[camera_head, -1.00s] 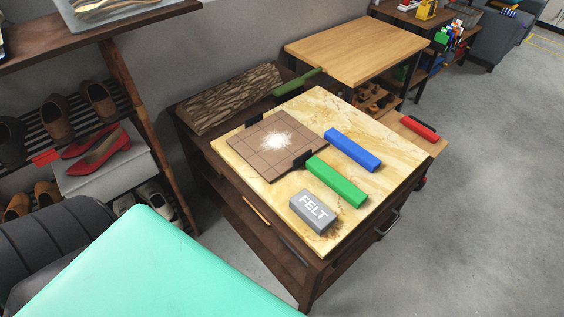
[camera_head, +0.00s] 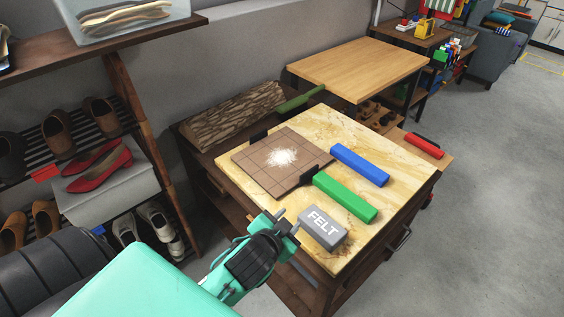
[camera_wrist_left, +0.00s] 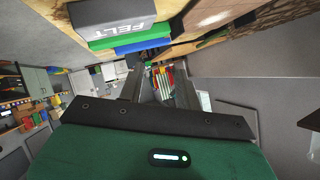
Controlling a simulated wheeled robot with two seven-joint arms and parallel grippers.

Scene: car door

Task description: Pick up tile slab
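The tile slab (camera_head: 262,178) is a flat brown square with grid lines and a patch of white powder on top. It lies on the yellow marbled top (camera_head: 330,125) of a dark cabinet, between small black brackets at its edges. My left gripper (camera_head: 279,214) is in front of the slab, near the cabinet's front edge, apart from the slab. In the left wrist view its two fingers (camera_wrist_left: 158,78) stand apart with nothing held between them. My right gripper is in neither current view.
A grey FELT block (camera_head: 322,228) sits just right of my left gripper. A green bar (camera_head: 345,196) and a blue bar (camera_head: 360,165) lie right of the slab. A bark-textured piece (camera_head: 235,117) is behind it. A shoe rack (camera_head: 150,150) stands at the left.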

